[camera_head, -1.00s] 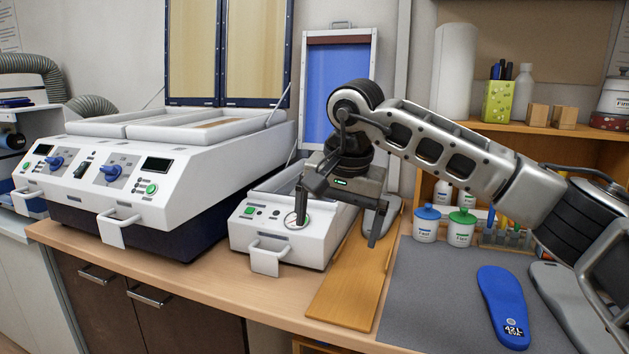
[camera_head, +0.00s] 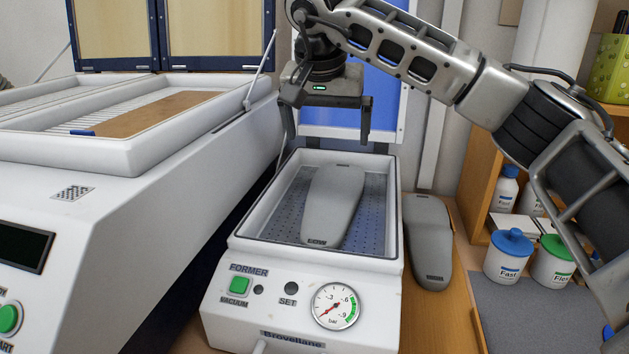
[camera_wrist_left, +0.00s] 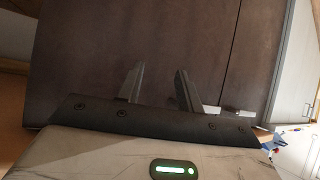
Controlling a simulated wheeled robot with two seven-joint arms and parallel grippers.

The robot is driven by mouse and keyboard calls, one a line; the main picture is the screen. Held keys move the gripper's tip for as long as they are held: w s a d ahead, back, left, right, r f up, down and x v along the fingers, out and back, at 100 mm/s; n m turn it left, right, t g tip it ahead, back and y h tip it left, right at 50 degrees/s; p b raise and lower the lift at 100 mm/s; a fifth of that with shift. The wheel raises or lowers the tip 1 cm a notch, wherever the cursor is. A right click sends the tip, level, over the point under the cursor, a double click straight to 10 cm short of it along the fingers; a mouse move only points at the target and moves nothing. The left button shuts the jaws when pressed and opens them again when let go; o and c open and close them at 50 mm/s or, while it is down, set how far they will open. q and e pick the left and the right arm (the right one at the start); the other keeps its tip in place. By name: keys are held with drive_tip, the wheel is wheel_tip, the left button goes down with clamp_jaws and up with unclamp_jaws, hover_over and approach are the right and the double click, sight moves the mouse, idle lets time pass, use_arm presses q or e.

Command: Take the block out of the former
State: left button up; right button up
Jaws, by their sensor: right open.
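The grey block (camera_head: 333,205), shaped like a shoe sole, lies in the open white tray of the former (camera_head: 243,222), on its perforated bed. My right gripper (camera_head: 328,138) is open and empty, pointing down over the tray's back end, above and behind the block. Its two fingers are spread wide and do not touch the block. My left gripper (camera_wrist_left: 160,85) shows only in the left wrist view. Its two fingers are apart with nothing between them, in front of a dark brown cabinet front.
A second grey block (camera_head: 427,245) lies on the wood right of the former. The large white heating machine (camera_head: 150,190) stands close on the left. The former's blue lid (camera_head: 375,100) is raised behind. Jars (camera_head: 509,256) stand at the right.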

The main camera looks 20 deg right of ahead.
approach(333, 193)
drive_tip(key=x, duration=0.3)
drive_tip(key=shift+p, duration=0.4)
drive_tip(key=shift+w+d+f, duration=0.15)
drive_tip(key=shift+w+f, duration=0.05)
drive_tip(key=shift+f, duration=0.2)
drive_tip(key=p+x, duration=0.1)
drive_tip(key=x, duration=0.4)
drive_tip(key=shift+s+f, duration=0.1)
drive_tip(key=shift+f, duration=0.05)
drive_tip(key=c, duration=1)
use_arm(q)
drive_tip(key=shift+s+a, duration=0.15)
drive_tip(key=shift+s, duration=0.95)
use_arm(e)
drive_tip(key=shift+o, duration=0.2)
